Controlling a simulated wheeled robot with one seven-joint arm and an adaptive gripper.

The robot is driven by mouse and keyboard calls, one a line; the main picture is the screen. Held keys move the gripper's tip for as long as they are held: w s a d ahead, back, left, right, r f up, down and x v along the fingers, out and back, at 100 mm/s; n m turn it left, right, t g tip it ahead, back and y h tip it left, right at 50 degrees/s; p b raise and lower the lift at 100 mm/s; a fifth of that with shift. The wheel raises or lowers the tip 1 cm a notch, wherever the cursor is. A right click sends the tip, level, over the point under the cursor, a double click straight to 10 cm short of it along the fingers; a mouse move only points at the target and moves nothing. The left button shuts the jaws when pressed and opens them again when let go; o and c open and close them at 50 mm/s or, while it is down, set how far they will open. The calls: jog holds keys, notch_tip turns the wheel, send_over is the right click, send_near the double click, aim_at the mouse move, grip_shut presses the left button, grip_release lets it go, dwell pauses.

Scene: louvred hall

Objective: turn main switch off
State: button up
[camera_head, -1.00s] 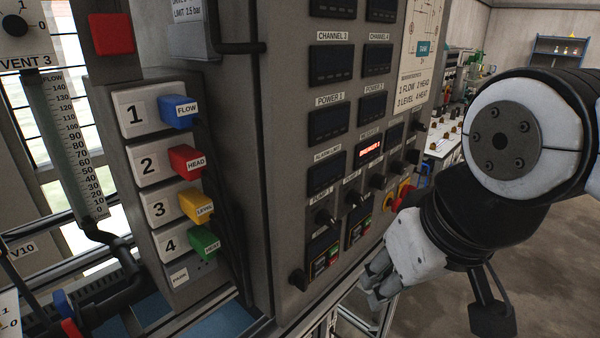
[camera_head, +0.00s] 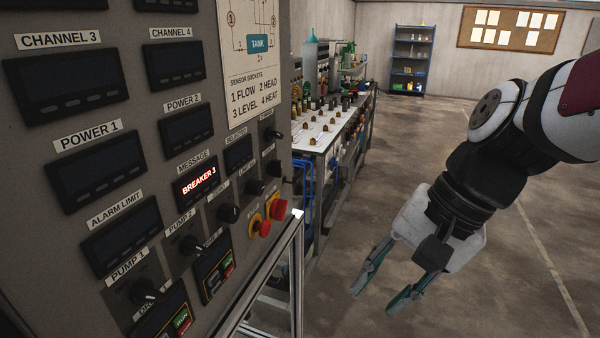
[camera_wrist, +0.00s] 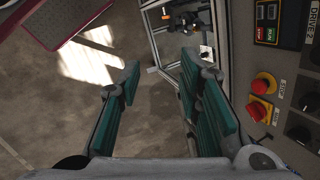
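On the grey panel's lower right edge are two red controls on yellow bases. The nearer one is a round stop button (camera_head: 263,228), beside a STOP label in the wrist view (camera_wrist: 263,85). The farther one (camera_head: 278,209) has a yellow plate and looks like the main switch; it also shows in the wrist view (camera_wrist: 258,111). Its label and turned position cannot be read. My gripper (camera_head: 371,302) is open and empty, right of the panel and apart from it. In the wrist view its teal fingers (camera_wrist: 160,72) stand apart with only floor and frame beyond.
The panel carries displays, black knobs and drive units; the message display (camera_head: 196,184) reads BREAKER with a digit. A metal frame (camera_head: 285,265) juts below the panel. A bench with fittings (camera_head: 325,130) stands behind. Floor to the right is open.

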jog(key=w+a+f+m+g+y, duration=0.2)
jog(key=w+a+f+m+y, duration=0.1)
jog(key=w+a+m+y, duration=0.25)
jog(key=m+t+y+b, duration=0.1)
jog(key=m+t+y, duration=0.6)
jog(key=m, duration=1.2)
send_near(285, 211)
jog(key=b+x, duration=0.2)
jog(key=x, duration=0.7)
jog(key=shift+w+b, duration=0.15)
jog(key=shift+b, duration=0.15)
jog(key=shift+w+a, duration=0.1)
jog(key=shift+a, duration=0.25)
jog(key=shift+c, duration=0.6)
grip_shut()
